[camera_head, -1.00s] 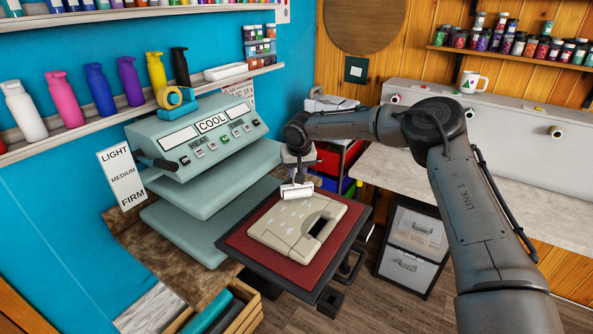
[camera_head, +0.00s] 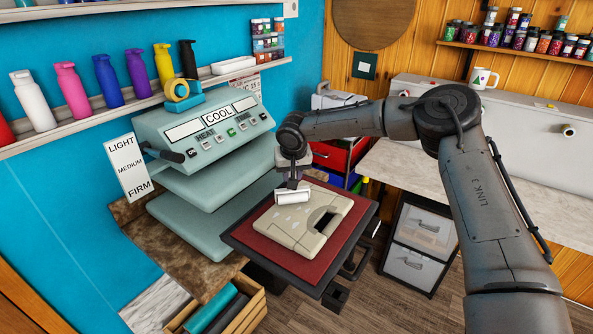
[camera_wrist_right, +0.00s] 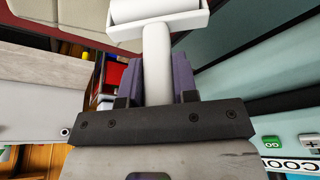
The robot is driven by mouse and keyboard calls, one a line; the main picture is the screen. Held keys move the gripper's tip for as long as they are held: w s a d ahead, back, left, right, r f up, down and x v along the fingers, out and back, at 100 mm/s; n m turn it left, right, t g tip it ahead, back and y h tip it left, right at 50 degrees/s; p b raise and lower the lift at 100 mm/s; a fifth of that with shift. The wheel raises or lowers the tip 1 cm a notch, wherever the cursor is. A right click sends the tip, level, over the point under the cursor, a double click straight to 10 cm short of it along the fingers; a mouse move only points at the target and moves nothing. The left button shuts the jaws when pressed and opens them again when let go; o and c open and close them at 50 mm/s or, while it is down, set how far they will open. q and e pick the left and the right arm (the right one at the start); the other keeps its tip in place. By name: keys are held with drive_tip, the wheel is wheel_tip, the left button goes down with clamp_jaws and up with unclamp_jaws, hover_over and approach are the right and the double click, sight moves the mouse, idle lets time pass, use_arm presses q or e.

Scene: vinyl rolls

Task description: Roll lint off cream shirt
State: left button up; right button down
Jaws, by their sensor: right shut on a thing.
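The folded cream shirt (camera_head: 310,228) lies flat on the red pad (camera_head: 253,228) of the heat-press platen, with some faint pale patches on it and a dark opening towards its right side. The white lint roller (camera_head: 292,197) is at the shirt's back-left edge, low over it; I cannot tell whether it touches. My right gripper (camera_wrist_right: 156,82) is shut on the roller's white handle (camera_wrist_right: 157,62), between its purple-grey fingers. The roller's head (camera_wrist_right: 158,22) shows at the top of the right wrist view, beside the cream shirt (camera_wrist_right: 55,14). My left gripper is not in view.
The grey-green heat press (camera_head: 213,135) stands open left of the pad. A wooden crate of vinyl rolls (camera_head: 245,312) is below at the front. A drawer unit (camera_head: 418,240) and a pale worktop (camera_head: 440,190) are on the right.

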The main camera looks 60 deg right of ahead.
drive_tip(key=shift+w+a+b, duration=0.1)
drive_tip(key=shift+a+b, duration=0.3)
drive_tip(key=shift+a, duration=1.5)
drive_tip(key=shift+w+a+b, duration=0.1)
drive_tip(key=shift+a+b, duration=0.35)
drive_tip(key=shift+a, duration=1.65)
drive_tip(key=shift+s, duration=1.5)
